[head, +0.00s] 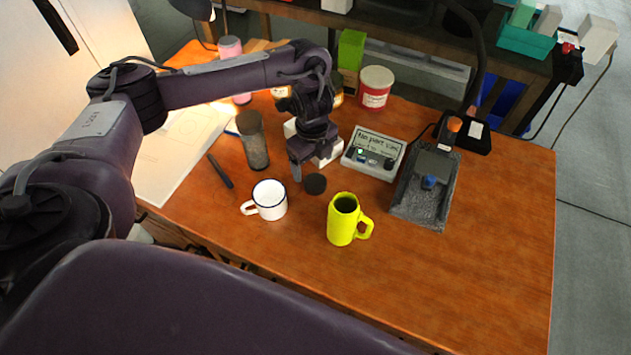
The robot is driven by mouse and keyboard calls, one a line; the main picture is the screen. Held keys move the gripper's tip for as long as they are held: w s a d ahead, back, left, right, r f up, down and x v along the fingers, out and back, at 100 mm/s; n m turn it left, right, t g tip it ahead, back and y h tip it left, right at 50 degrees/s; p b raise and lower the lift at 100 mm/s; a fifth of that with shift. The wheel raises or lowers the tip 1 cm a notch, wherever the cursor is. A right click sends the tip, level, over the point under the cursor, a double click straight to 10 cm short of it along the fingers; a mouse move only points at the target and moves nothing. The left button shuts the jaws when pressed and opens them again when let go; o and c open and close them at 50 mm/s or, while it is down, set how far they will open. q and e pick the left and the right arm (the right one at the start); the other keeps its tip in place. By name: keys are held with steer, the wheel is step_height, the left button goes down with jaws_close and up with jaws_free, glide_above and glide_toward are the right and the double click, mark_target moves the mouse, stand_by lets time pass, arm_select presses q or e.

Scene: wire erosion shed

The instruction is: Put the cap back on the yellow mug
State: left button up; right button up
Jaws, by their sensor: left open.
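The yellow mug (341,224) stands upright and uncapped on the wooden table, its handle to the right and its dark inside showing. A small dark round cap (315,184) lies flat on the table behind the mug and a little to its left. My left gripper (304,168) is open and points down just behind and left of the cap. I cannot tell whether a finger touches the cap. My right gripper is not in view.
A white enamel mug (270,201) stands left of the yellow mug. A dark jar (253,142), a marker (220,171), a labelled meter box (373,154) and a grey tray device (425,187) surround the area. The table (480,270) is clear at front right.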

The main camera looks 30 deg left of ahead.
mark_target(315, 182)
arm_select(q)
step_height(315, 182, down, 2)
steer(key=shift+f+b, duration=0.25)
steer(key=shift+b, duration=0.15)
steer(key=shift+f, duration=0.1)
steer(key=f, duration=0.1)
steer(key=f+b, duration=0.1)
steer(key=f, duration=0.1)
steer(key=f+b, duration=0.1)
steer(key=f, duration=0.1)
steer(key=shift+w+d, duration=0.15)
steer(key=shift+d, duration=0.1)
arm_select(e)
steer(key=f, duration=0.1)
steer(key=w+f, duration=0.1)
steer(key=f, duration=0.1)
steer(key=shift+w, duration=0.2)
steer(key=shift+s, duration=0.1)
arm_select(q)
steer(key=c, duration=1.1)
steer(key=shift+o, duration=0.2)
steer(key=shift+r, duration=0.15)
